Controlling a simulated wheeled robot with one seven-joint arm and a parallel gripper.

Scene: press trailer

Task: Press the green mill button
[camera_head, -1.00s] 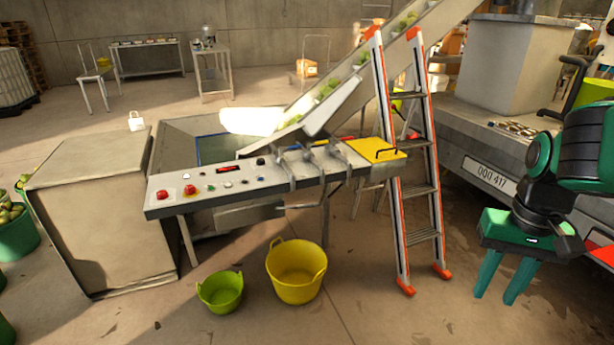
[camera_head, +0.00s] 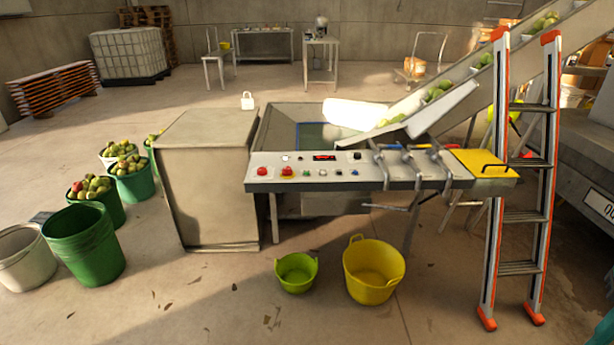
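The control panel (camera_head: 262,185) stands at the middle, a grey sloped desk with a red lit display (camera_head: 324,157). Its lower row holds a red button (camera_head: 262,171), a red button on a yellow base (camera_head: 287,171) and several small buttons to their right. One of these looks green (camera_head: 307,173); the labels are too small to read, so I cannot tell which is the mill button. Only a teal sliver, apparently of my gripper (camera_head: 603,333), shows in the lower right corner, far from the panel. Its fingertips and opening cannot be made out.
A yellow tub (camera_head: 374,290) and a green tub (camera_head: 296,273) stand on the floor before the panel. An orange-and-grey ladder (camera_head: 548,190) stands to the right, beside the conveyor. A large box-like cabinet (camera_head: 208,205) stands left of the panel. Front floor is mostly clear.

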